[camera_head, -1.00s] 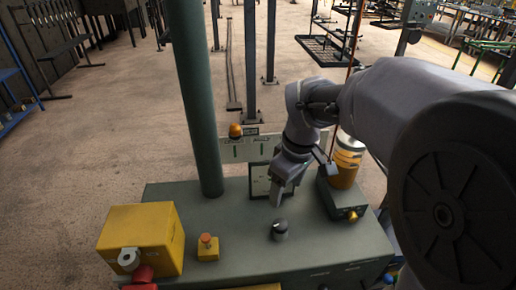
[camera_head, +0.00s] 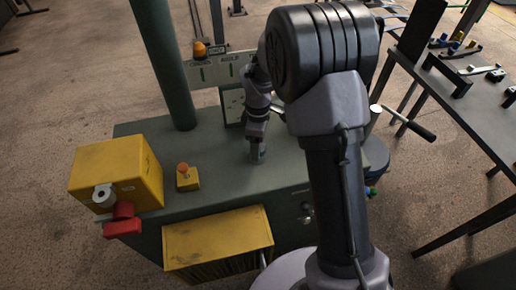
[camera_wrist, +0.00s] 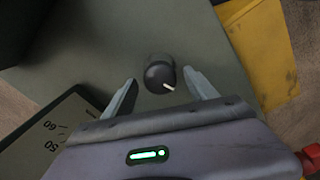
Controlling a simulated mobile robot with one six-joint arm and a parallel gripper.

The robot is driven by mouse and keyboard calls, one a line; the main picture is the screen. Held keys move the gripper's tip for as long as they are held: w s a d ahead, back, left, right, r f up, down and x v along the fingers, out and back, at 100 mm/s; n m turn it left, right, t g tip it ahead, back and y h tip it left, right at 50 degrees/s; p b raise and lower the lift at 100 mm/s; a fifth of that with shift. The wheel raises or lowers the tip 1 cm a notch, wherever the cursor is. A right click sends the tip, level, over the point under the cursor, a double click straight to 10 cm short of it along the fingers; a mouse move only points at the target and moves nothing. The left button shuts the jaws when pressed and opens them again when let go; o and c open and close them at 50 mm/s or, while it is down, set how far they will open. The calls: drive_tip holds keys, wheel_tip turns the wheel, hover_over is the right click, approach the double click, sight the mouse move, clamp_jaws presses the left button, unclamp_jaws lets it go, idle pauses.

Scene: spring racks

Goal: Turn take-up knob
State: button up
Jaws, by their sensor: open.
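The take-up knob (camera_wrist: 160,76) is a round dark knob with a white pointer line, standing on the grey-green console top (camera_head: 222,165). In the wrist view it lies between the two fingers of my gripper (camera_wrist: 161,84), which are open with a gap on each side of it. In the head view my gripper (camera_head: 258,153) points down at the console, and the knob is hidden there by my gripper and arm.
A dial plate with numbers (camera_wrist: 45,138) is beside my gripper. On the console are a yellow box (camera_head: 117,172) with a red part (camera_head: 122,222) and an orange button on a yellow base (camera_head: 188,182). A green post (camera_head: 164,65) rises behind; a dark workbench (camera_head: 450,90) stands right.

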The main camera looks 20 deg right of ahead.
drive_tip(key=shift+f, duration=0.3)
drive_tip(key=shift+c, duration=0.5)
drive_tip(key=c, duration=1.3)
drive_tip(key=shift+r, duration=0.1)
